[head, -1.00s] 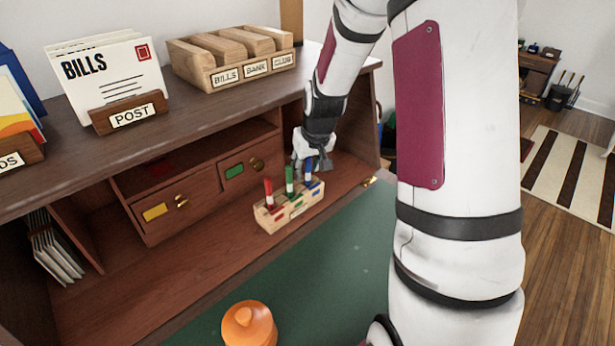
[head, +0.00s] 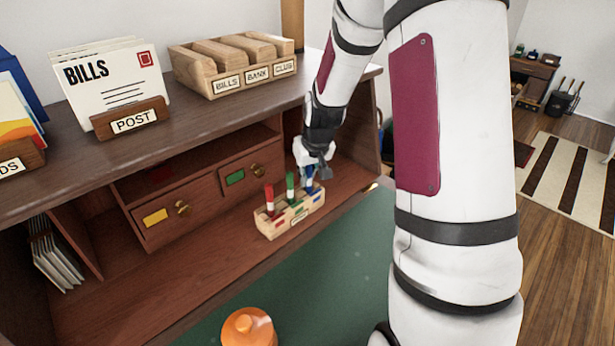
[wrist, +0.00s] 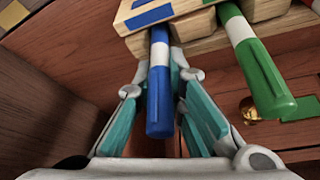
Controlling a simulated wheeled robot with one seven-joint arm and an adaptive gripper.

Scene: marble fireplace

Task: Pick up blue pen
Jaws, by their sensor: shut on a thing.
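A blue pen (wrist: 160,90) with a white band stands in the right end of a wooden pen holder (head: 290,222); it also shows in the head view (head: 310,174). My gripper (wrist: 161,78) is shut on the blue pen, with a finger on each side just below its white band in the wrist view. The pen's lower end still meets the holder, which has a blue mark there. A green pen (head: 290,186) stands in the middle of the holder and a red pen (head: 269,200) at its left; the green pen shows close beside my gripper in the wrist view (wrist: 258,67).
The holder stands on the desk's wooden floor, before drawers with yellow (head: 155,216) and green (head: 235,177) labels. A desk side wall (head: 365,130) rises right of my gripper. An orange object (head: 249,328) sits on the green surface (head: 310,285), otherwise mostly clear.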

